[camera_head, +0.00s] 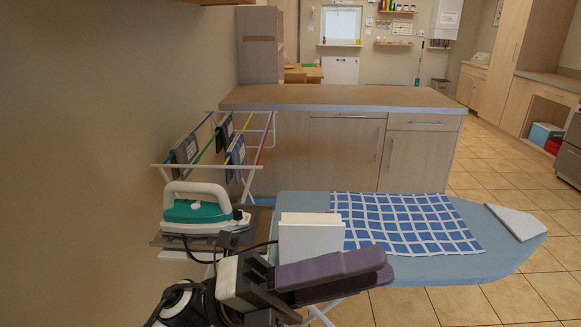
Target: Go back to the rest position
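My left gripper (388,266) reaches in from the bottom left, in front of the near edge of the ironing board (400,268). Its two long purple-grey fingers point right, one above the other in the picture. I see nothing held between them, but the angle does not show how far apart they are. My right gripper is not in view.
A white block (310,238) stands just behind my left gripper. A blue-and-white checked cloth (405,222) lies on the board. A green-and-white iron (198,208) sits on the left. A drying rack (215,165) and a counter (340,97) are behind. Tiled floor is clear at right.

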